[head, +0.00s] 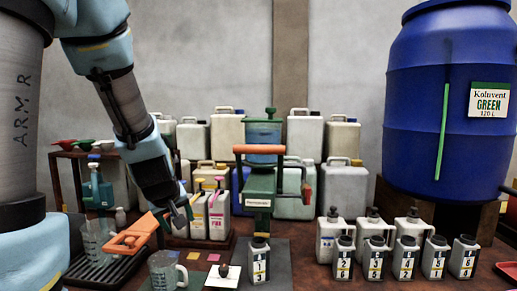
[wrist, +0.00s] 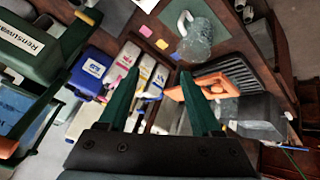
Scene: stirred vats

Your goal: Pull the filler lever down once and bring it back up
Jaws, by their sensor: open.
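The green filler (head: 259,188) stands at the middle of the bench, with a blue tank on top. An orange bar (head: 258,149) crosses its front, level and raised; it looks like the lever. A red grip (head: 307,192) hangs at its right side. My gripper (head: 180,217) is left of the filler, apart from it, pointing down over the bench. In the wrist view my gripper (wrist: 158,78) is open, its green fingers spread with nothing held between them. The filler's labelled body (wrist: 30,38) shows at the upper left there.
Numbered bottles (head: 375,258) stand at the right, below a blue drum (head: 445,100). Jerrycans line the back.

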